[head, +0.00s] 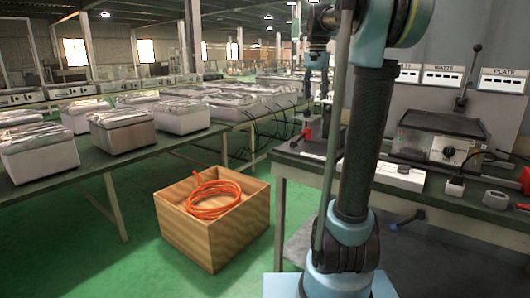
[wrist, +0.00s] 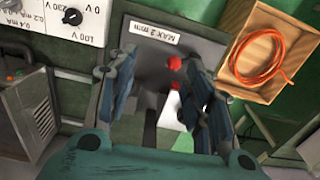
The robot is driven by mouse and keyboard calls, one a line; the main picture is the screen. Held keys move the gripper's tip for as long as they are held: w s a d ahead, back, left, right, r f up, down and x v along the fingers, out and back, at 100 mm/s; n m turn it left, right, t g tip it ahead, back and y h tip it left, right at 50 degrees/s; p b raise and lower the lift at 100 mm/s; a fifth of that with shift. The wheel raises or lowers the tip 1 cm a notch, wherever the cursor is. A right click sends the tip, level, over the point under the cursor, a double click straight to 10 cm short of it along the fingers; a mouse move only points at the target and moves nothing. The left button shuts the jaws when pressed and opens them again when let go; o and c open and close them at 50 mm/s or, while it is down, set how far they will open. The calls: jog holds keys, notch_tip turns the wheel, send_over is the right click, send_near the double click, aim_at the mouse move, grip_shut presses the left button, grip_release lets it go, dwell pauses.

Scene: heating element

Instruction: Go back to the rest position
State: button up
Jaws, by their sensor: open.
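My gripper (wrist: 160,95) is open and empty in the wrist view, its two dark fingers apart. Between and beyond the fingers is a grey bench surface with a white label reading "MAX 2 min" (wrist: 151,32) and a red knob (wrist: 174,62). In the head view my arm rises in front of the right workbench, and its wrist end hangs at the top middle, partly behind my own arm link. The heating plate unit (head: 445,130) with its dial stands on the right bench, clear of the gripper.
A wooden crate (head: 232,238) holding a coiled orange cable (head: 210,196) stands on the green floor between benches; the crate also shows in the wrist view (wrist: 237,68). Wrapped boxes (head: 122,130) line the left bench (head: 90,171). A white block (head: 400,176) and a small socket (head: 454,188) lie on the right bench.

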jog(key=s+f+n+t, duration=0.2)
jog(key=s+f+n, duration=0.4)
jog(key=s+f, duration=2.6)
notch_tip(320, 180, down, 3)
jog(key=shift+s+r+n, duration=0.1)
jog(key=shift+s+n, duration=0.1)
jog(key=shift+n, duration=0.2)
jog(key=shift+a, duration=0.1)
jog(key=shift+w+f, duration=0.2)
jog(key=shift+w, duration=0.25)
